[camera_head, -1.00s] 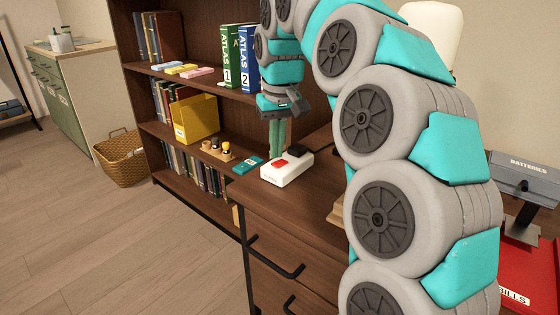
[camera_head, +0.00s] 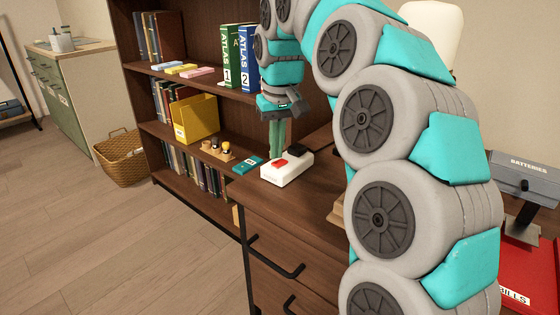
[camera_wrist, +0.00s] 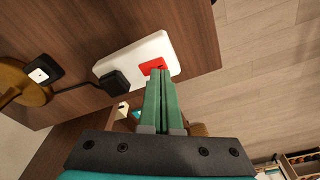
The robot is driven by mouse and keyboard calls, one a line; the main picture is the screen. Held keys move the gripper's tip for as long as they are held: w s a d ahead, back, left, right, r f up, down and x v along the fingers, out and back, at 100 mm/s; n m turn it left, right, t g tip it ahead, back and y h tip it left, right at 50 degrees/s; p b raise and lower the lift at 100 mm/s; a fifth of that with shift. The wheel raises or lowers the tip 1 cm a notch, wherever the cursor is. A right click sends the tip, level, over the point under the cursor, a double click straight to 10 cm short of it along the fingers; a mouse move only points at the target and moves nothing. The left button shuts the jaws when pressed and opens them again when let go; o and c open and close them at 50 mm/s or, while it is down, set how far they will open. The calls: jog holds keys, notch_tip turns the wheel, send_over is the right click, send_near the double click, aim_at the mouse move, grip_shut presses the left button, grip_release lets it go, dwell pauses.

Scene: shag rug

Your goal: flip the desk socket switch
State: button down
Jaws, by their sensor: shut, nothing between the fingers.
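The desk socket (camera_head: 287,170) is a white block with a red switch (camera_head: 280,162) and a black plug (camera_head: 297,151), near the desk's edge. In the wrist view the socket (camera_wrist: 136,58) lies beyond my fingertips, with the red switch (camera_wrist: 152,66) right at them and the black plug (camera_wrist: 115,82) to the left. My gripper (camera_head: 276,154) points down over the socket with its green fingers together and empty. In the wrist view its fingertips (camera_wrist: 158,72) overlap the lower edge of the red switch; I cannot tell whether they touch it.
A bookcase (camera_head: 200,84) with books and a yellow file box (camera_head: 196,119) stands behind. A grey box marked BATTERIES (camera_head: 526,172) and a red one (camera_head: 527,262) are at right.

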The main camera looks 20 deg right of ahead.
aim_at(277, 163)
jog(key=shift+f+b, duration=0.35)
jog(key=shift+f, duration=0.4)
dwell(0.3)
jog(key=shift+r, duration=0.15)
jog(key=shift+r+p, duration=1.15)
jog(key=shift+r, duration=2.2)
